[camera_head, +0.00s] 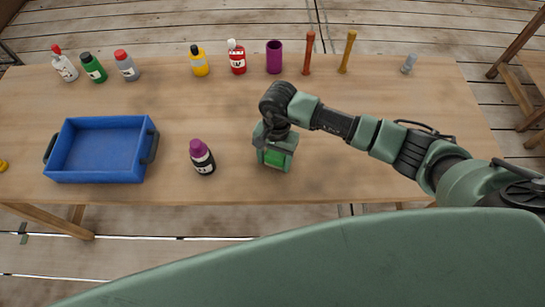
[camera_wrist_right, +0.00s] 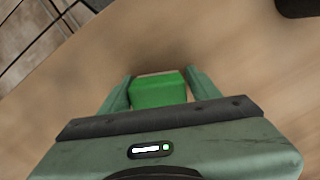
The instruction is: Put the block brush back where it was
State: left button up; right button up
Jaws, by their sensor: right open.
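A green block with a thin tan edge, which looks like the block brush (camera_wrist_right: 158,92), sits on the table between the fingers of my right gripper (camera_wrist_right: 160,80). In the head view, the green block (camera_head: 274,158) shows low between the jaws of the right gripper (camera_head: 275,163), near the table's front edge. The right gripper is open around the block, pointing down. Its contact with the block is hard to judge. My left gripper is out of view.
A purple-capped dark bottle (camera_head: 202,157) stands left of the gripper. A blue tray (camera_head: 101,178) sits further left. Along the back are several bottles, a purple cup (camera_head: 274,57), a red-brown stick (camera_head: 308,53), a yellow-brown stick (camera_head: 347,52) and a small grey item (camera_head: 409,64). The table's middle is fairly clear.

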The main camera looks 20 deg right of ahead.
jog(key=r+b, duration=0.1)
jog(key=r, duration=0.2)
jog(key=r+b, duration=0.1)
jog(key=r, duration=0.3)
jog(key=d+r+b, duration=0.1)
jog(key=r, duration=0.3)
jog(key=shift+w+b, duration=0.4)
jog(key=shift+r, duration=0.6)
